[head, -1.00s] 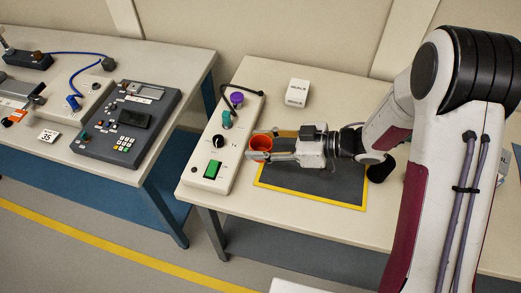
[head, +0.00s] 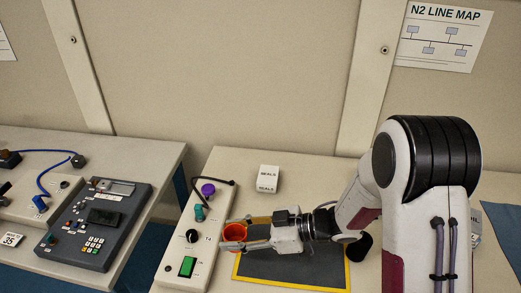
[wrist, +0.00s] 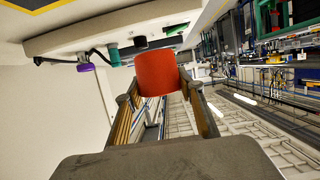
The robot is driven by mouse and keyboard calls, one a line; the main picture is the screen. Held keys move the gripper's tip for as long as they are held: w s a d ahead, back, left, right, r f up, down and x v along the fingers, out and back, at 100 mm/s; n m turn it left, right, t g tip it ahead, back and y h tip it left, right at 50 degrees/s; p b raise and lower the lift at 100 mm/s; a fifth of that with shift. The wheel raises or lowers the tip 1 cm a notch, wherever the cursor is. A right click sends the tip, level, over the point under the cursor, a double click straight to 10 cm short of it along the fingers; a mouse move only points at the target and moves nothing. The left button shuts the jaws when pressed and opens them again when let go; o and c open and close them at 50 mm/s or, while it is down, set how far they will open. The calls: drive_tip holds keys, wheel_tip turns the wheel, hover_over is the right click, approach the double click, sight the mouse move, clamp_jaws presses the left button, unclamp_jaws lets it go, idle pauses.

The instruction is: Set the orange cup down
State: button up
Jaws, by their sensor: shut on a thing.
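The orange cup (head: 235,232) is between the fingers of my gripper (head: 236,240), with its open rim up in the head view. My gripper is shut on it, one finger on each side. The cup appears beside and partly over the right edge of a white control box; its height above the table is hard to tell. In the wrist view the cup (wrist: 157,73) shows red-orange between the two fingers (wrist: 160,98), with the room turned on its side. A dark mat with a yellow border (head: 290,270) lies under my gripper and wrist.
The white control box (head: 205,252) carries a green switch (head: 187,266), a black knob (head: 192,236), a teal knob and a purple knob (head: 208,189). A white labelled block (head: 267,179) stands behind the mat. Another bench with a grey keypad unit (head: 95,228) is at left.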

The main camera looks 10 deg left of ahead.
drive_tip(key=shift+w+f, duration=0.15)
drive_tip(key=shift+w, duration=0.45)
drive_tip(key=w+d+r+m+t+h, duration=0.1)
drive_tip(key=w+d+m+t+h, duration=0.1)
drive_tip(key=w+d+m+t, duration=0.4)
drive_tip(key=w+d+r+m+t+h, duration=0.1)
drive_tip(key=w+d+m+t+h, duration=0.2)
drive_tip(key=w, duration=0.5)
drive_tip(key=w+d+r+m+t+h, duration=0.1)
drive_tip(key=d+r+m+t+h, duration=0.1)
drive_tip(key=d, duration=0.9)
drive_tip(key=w+d+r+m+t+h, duration=0.1)
drive_tip(key=d+r+m+t+h, duration=0.2)
drive_tip(key=d+m+h, duration=0.4)
drive_tip(key=shift+w+d+r, duration=0.3)
drive_tip(key=shift+d+r, duration=0.55)
drive_tip(key=shift+d, duration=1.2)
drive_tip(key=shift+f, duration=0.1)
